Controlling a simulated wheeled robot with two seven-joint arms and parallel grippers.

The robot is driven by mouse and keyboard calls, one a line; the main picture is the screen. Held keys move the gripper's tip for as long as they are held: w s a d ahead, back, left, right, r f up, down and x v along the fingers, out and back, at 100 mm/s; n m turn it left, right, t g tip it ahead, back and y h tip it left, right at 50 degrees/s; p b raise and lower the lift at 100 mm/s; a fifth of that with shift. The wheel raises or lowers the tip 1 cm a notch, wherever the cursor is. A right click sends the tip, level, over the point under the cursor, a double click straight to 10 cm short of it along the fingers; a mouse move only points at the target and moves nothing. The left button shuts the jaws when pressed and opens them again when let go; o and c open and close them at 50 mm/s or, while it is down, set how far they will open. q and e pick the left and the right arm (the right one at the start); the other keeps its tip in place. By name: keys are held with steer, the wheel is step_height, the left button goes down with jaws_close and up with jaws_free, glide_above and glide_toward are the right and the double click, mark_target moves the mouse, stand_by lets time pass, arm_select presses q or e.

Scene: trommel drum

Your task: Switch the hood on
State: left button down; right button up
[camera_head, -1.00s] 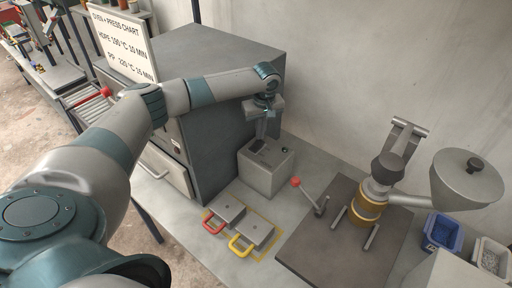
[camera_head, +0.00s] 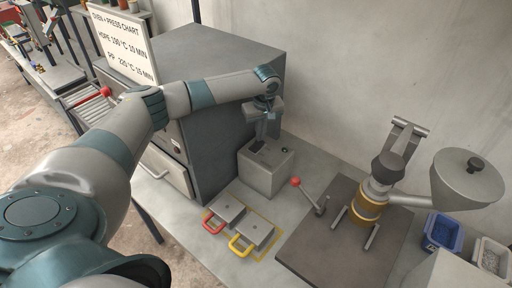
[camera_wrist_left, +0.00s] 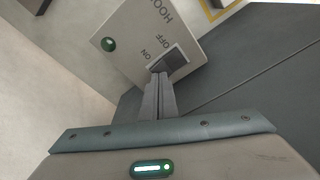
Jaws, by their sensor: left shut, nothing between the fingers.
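The hood switch box (camera_head: 266,168) is a small grey box beside the oven. In the left wrist view its top plate (camera_wrist_left: 130,38) reads HOOD, OFF and ON. It carries a dark rocker switch (camera_wrist_left: 168,62) and a green lamp (camera_wrist_left: 109,44); I cannot tell whether the lamp is lit. My left gripper (camera_head: 262,138) points down over the box. In the left wrist view its closed, empty fingers (camera_wrist_left: 158,78) reach the rocker's edge by the ON label and hide part of it. I cannot tell whether they touch it. My right gripper is out of view.
The large grey oven (camera_head: 216,70) stands close left of the box. In front are two plates with red (camera_head: 213,225) and yellow (camera_head: 240,245) handles. A red-knobbed lever (camera_head: 297,182) and a press with a hopper (camera_head: 468,180) stand to the right.

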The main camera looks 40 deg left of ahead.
mark_target(261, 144)
arm_select(q)
steer(key=shift+s+d+f, duration=0.1)
steer(key=shift+f, duration=0.45)
steer(key=shift+s+d+f, duration=0.1)
steer(key=shift+f, duration=0.4)
steer(key=shift+s+d+f+b, duration=0.15)
steer(key=shift+f+b, duration=0.5)
steer(key=shift+f, duration=0.75)
stand_by(1.1)
steer(key=shift+r+p, duration=0.75)
steer(key=shift+r, duration=2.8)
steer(key=shift+w+a+r, duration=0.15)
steer(key=shift+w+a, duration=0.05)
steer(key=shift+w, duration=0.15)
